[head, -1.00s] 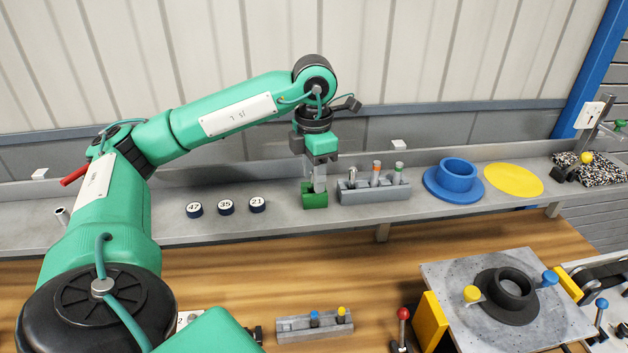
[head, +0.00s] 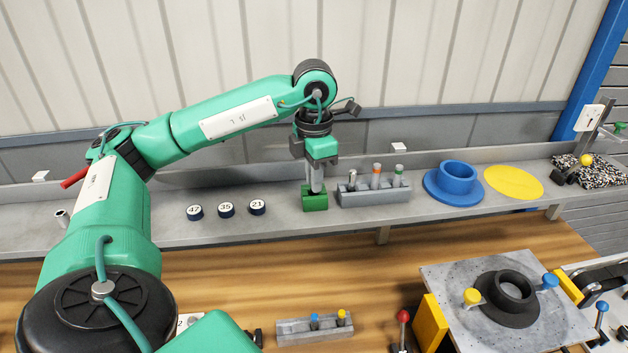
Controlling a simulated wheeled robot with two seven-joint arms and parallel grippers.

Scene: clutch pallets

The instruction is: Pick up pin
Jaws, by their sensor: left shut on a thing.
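My left gripper (head: 316,187) points straight down over the small green block (head: 314,203) on the grey shelf. Its fingers are shut on a thin pin at the top of the block. The fingers hide most of the pin, so I cannot tell whether its lower end is still in the block. A grey rack (head: 375,197) just to the right holds a plain metal pin (head: 352,179), an orange-topped pin (head: 376,176) and a green-topped pin (head: 398,176), all upright. My right gripper is not in view.
Three numbered dark discs (head: 226,209) lie left of the block. A blue flanged ring (head: 457,182) and a yellow disc (head: 514,181) lie to the right. The shelf's back wall is close behind the gripper. A second rack (head: 314,328) sits on the lower wooden bench.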

